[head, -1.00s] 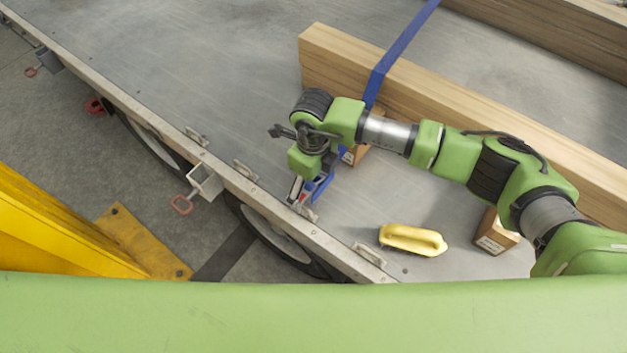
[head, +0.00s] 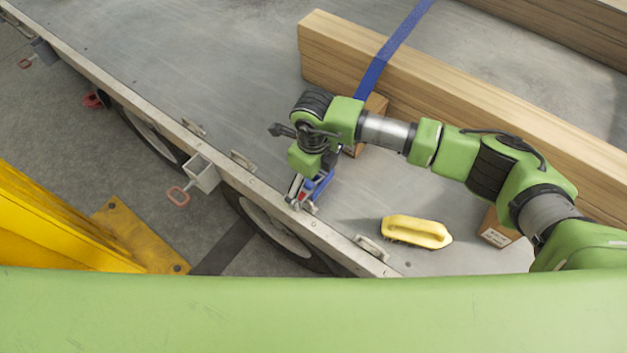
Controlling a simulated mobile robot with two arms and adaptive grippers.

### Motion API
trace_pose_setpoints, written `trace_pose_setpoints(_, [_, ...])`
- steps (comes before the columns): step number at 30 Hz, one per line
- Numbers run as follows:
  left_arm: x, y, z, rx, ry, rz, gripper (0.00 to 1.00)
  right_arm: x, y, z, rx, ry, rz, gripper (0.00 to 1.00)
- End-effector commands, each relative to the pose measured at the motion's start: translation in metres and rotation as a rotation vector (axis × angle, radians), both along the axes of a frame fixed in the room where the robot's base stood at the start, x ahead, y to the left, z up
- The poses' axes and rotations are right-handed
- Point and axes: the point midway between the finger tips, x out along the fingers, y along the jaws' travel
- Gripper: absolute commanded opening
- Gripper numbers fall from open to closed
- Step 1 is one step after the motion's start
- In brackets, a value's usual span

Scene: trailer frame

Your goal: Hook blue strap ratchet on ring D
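My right gripper (head: 297,189) points down at the near edge of the trailer bed, its fingers partly hidden by my wrist. It appears shut on the blue strap ratchet (head: 319,187), which has a small red part and sits at the fingertips. The blue strap (head: 392,50) crosses the timber and runs down behind my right arm toward the ratchet. A metal ring (head: 311,208) lies just below the ratchet on the edge rail; I cannot tell whether the hook touches it. No letter D is readable. My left gripper is not in view.
More rings stand along the rail, one left (head: 242,160) and one right (head: 371,248). A yellow brush-like object (head: 417,231) and a cardboard box (head: 497,230) are on the bed, right. Another box (head: 376,106) is beside the timber (head: 440,80). A yellow structure (head: 50,225) stands left.

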Motion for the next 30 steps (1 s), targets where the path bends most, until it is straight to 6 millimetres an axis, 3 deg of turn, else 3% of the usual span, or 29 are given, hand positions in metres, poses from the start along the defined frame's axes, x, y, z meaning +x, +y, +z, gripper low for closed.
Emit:
trace_pose_setpoints(8, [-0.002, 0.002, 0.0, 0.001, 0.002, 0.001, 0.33, 0.0, 0.0, 0.004, -0.001, 0.001, 0.0, 1.0])
trace_pose_setpoints(11, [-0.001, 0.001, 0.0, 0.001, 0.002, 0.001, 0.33, 0.001, 0.0, 0.018, 0.001, -0.002, 0.0, 1.0])
trace_pose_setpoints(21, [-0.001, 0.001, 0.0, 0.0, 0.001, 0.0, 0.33, 0.001, 0.0, 0.089, 0.0, -0.003, 0.0, 1.0])
trace_pose_setpoints(30, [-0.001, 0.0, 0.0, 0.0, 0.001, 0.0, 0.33, -0.001, 0.0, 0.119, -0.001, 0.001, 0.0, 1.0])
